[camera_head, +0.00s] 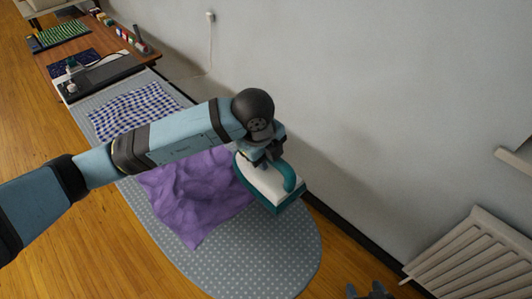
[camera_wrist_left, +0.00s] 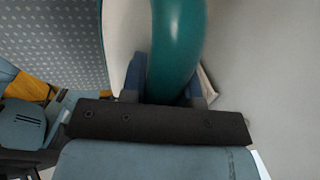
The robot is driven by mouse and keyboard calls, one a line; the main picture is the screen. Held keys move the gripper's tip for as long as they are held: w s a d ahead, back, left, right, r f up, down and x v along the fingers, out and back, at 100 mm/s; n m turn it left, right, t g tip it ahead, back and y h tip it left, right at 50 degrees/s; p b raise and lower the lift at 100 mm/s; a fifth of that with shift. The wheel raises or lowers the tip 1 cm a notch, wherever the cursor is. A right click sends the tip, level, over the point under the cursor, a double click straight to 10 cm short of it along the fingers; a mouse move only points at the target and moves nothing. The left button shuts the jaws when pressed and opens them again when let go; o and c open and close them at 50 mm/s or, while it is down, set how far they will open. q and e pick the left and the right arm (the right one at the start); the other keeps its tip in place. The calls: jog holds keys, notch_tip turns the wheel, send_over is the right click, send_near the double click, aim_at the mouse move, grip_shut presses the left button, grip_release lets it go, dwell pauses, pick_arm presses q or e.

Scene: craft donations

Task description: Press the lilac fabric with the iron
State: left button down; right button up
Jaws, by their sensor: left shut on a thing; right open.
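The lilac fabric (camera_head: 190,190) lies crumpled, with many folds, on the grey dotted ironing board (camera_head: 265,262). My left arm crosses above it and hides part of it. The iron (camera_head: 262,186), white and teal, is at the fabric's right edge, on the wall side of the board. I cannot tell whether its sole touches the board or fabric. My left gripper (camera_head: 268,152) is shut on the iron's handle; the teal handle (camera_wrist_left: 177,45) shows between the fingers in the left wrist view. My right gripper (camera_head: 366,290) is open and empty at the bottom edge, right of the board.
A blue-and-white checked cloth (camera_head: 130,107) lies farther up the board. Beyond it a wooden table (camera_head: 90,48) holds a dark tray-like item (camera_head: 105,75) and small craft items. A wall (camera_head: 370,90) runs along the right, with a radiator (camera_head: 475,255) at lower right.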

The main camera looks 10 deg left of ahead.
pick_arm(q)
jog(key=shift+f+b, duration=1.65)
jog(key=shift+f, duration=1.45)
jog(key=shift+f+b, duration=0.15)
jog(key=shift+b, duration=0.15)
jog(key=shift+f, duration=0.25)
jog(key=shift+w+a+b, duration=0.45)
jog(key=shift+w+a, duration=0.85)
jog(key=shift+a, duration=0.7)
jog(key=shift+w+a+b, duration=0.5)
jog(key=shift+w+a, duration=0.8)
jog(key=shift+a, duration=0.65)
jog(key=shift+w+a+b, duration=0.45)
jog(key=shift+w+a, duration=0.85)
jog(key=shift+a, duration=0.7)
